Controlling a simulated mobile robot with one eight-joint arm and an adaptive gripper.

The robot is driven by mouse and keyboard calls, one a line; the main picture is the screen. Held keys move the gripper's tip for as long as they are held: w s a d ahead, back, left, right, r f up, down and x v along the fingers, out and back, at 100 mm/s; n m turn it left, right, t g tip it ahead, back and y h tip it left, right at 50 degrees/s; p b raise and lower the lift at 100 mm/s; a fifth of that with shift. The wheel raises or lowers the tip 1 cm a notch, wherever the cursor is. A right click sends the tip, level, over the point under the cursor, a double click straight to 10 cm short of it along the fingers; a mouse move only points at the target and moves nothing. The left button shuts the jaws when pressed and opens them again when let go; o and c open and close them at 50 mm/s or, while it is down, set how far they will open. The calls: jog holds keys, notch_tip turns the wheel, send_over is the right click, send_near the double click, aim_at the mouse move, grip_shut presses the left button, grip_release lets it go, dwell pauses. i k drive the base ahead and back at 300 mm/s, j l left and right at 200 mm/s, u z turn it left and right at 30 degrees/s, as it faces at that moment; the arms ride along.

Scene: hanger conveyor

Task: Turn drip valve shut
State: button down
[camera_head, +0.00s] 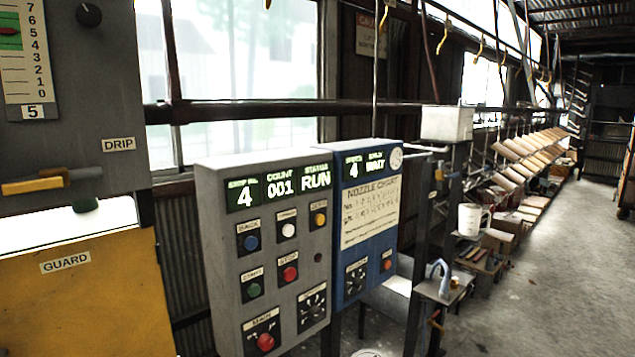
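A grey panel at the far left carries a label reading DRIP (119,144). A dark green knob or nozzle (86,204) shows under the panel's lower edge. I take the lever to be the drip valve's handle; its open or shut setting cannot be read from here. My gripper is not in view.
A yellow GUARD panel (85,295) stands below the lever. A grey control box (225,265) reading RUN and a blue box (370,230) stand right of it. A pipe rail (270,111) runs behind. The concrete aisle (570,260) at right is clear.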

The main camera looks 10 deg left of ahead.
aim_at(9, 189)
jog(key=u, duration=1.95)
